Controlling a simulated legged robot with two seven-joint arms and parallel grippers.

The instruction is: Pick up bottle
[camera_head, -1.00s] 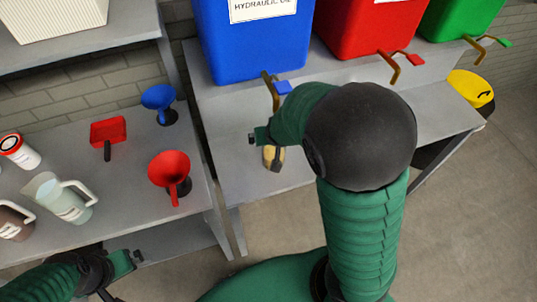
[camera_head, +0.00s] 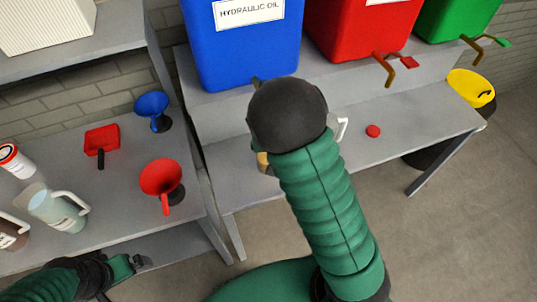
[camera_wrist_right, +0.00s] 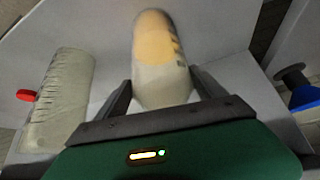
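In the right wrist view a pale bottle (camera_wrist_right: 162,60) with a yellow-orange part is between the two fingers of my right gripper (camera_wrist_right: 160,78). The fingers are spread on either side of it, and the picture is blurred; a firm grip does not show. In the head view only a small yellowish bit of the bottle (camera_head: 263,160) shows on the bench, behind my right arm, which hides the right gripper. My left gripper (camera_head: 135,263) is at the lower left, in front of the left bench; its finger opening is unclear.
Blue (camera_head: 245,45), red (camera_head: 350,30) and green (camera_head: 455,15) containers stand on the raised shelf. A pale container (camera_wrist_right: 60,100) and red cap (camera_head: 373,131) are beside the bottle. Funnels (camera_head: 160,178), a scoop (camera_head: 102,140) and jugs (camera_head: 55,208) are on the left bench.

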